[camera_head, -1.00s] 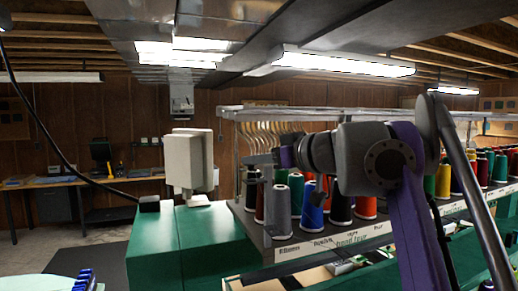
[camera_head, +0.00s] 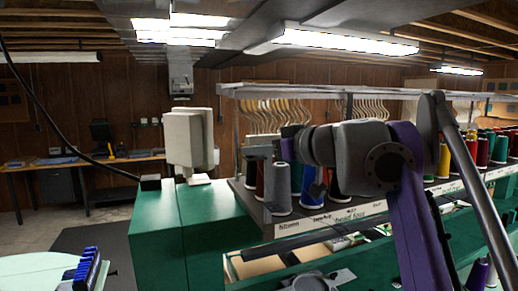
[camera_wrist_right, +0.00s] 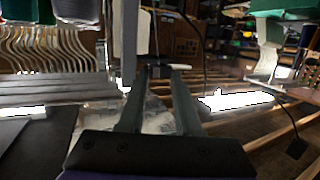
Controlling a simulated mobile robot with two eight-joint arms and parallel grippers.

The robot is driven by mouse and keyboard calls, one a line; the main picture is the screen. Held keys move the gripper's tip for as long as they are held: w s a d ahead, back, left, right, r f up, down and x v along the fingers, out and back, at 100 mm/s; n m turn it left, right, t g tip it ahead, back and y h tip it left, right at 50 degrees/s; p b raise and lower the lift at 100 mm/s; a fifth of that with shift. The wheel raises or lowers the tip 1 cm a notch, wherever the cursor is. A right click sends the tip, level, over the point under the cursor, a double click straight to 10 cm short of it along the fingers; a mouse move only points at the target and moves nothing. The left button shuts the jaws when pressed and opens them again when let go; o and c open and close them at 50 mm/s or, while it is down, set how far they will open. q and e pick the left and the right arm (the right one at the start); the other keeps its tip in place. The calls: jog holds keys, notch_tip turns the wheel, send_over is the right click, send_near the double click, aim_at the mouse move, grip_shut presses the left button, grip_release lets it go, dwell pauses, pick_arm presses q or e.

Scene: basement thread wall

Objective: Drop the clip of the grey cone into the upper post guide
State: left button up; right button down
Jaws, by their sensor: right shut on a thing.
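My right gripper (camera_head: 256,153) reaches left over the front left end of the spool rack, above the spools. In the right wrist view its two fingers (camera_wrist_right: 159,72) close on a small dark piece (camera_wrist_right: 160,71), likely the clip. A thin line runs from there toward the top of that view. The grey cone (camera_head: 279,191) stands upright on the rack at the front left, a little below and right of the fingertips. I cannot clearly pick out the upper post guide; the gripper may hide it. My left gripper is not recognisable in view.
A beige box (camera_head: 187,137) stands on the green cabinet (camera_head: 190,226) to the left. A pale round table (camera_head: 35,272) holds blue items at the lower left.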

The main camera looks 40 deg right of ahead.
dwell(0.3)
jog(key=shift+f, duration=0.1)
dwell(0.3)
jog(key=c, duration=0.8)
grip_release()
jog(key=shift+c, duration=0.2)
jog(key=o, duration=0.3)
jog(key=shift+a, duration=0.15)
jog(key=shift+s, duration=0.1)
